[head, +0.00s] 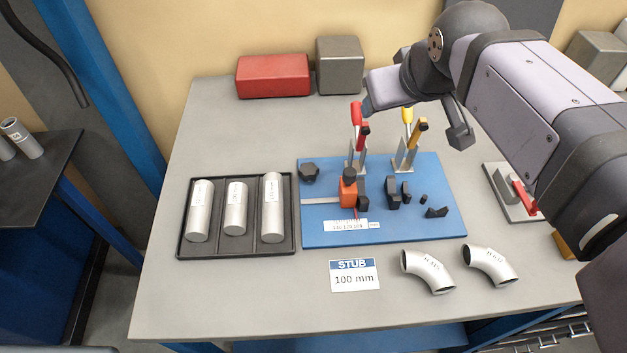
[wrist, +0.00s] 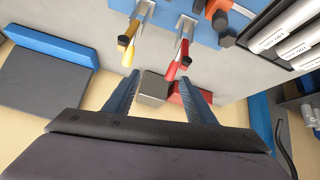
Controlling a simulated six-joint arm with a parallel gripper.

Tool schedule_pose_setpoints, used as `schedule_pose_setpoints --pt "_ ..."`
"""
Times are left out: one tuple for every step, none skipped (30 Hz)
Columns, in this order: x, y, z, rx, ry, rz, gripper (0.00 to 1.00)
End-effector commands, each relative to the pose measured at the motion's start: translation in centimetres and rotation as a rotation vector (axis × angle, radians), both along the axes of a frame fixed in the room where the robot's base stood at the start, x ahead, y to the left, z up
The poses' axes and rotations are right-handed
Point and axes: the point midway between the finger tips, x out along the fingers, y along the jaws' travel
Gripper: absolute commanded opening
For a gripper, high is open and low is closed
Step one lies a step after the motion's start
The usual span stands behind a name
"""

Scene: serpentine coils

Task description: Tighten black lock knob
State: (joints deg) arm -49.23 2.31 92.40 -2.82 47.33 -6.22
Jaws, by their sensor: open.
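A black lock knob (head: 349,175) sits on top of the orange block (head: 347,194) on the blue plate (head: 322,235). In the wrist view the orange block (wrist: 219,8) and its black knob (wrist: 221,21) show at the top edge. A separate dark lobed knob (head: 309,172) stands at the plate's back left corner. My gripper (head: 413,122) is open and empty, behind and to the right of the lock knob, near the clamp handles. Its two fingers (wrist: 165,84) are spread in the wrist view. Neither finger touches the lock knob.
Red-handled (head: 356,115) and yellow-handled (head: 407,116) toggle clamps stand upright at the plate's back, close to my gripper. A black tray (head: 180,250) with silver tubes lies left. Two elbows (head: 428,270) and a STUB card (head: 354,275) lie in front. Red and grey boxes (head: 272,77) stand behind.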

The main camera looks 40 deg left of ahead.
Motion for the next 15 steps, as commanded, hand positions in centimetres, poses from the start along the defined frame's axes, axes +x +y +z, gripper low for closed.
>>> schedule_pose_setpoints --pt "-1.9 2.9 -0.5 0.013 -0.013 0.069 0.5" --pt "-2.9 4.2 -0.4 0.017 -0.016 0.101 0.5" --pt "-4.2 5.6 -0.8 0.01 -0.004 0.134 0.5" --pt "-5.2 6.4 -1.6 -0.006 0.02 0.154 0.5" --pt "-6.2 6.9 -2.7 -0.03 0.053 0.163 0.5" --pt "-7.1 7.1 -4.0 -0.06 0.094 0.165 0.5" --pt "-7.7 7.2 -5.0 -0.08 0.122 0.163 0.5" --pt "-8.2 7.3 -5.8 -0.098 0.145 0.164 0.5" --pt "-8.8 7.3 -6.8 -0.118 0.17 0.164 0.5" --pt "-9.3 7.3 -7.4 -0.131 0.187 0.163 0.5" --pt "-9.6 7.3 -7.9 -0.142 0.201 0.163 0.5" --pt "-10.0 7.3 -8.4 -0.152 0.215 0.162 0.5" --pt "-10.2 7.3 -8.7 -0.159 0.222 0.162 0.5" --pt "-10.3 7.2 -8.9 -0.163 0.228 0.162 0.5" --pt "-10.4 7.2 -9.1 -0.167 0.232 0.161 0.5"
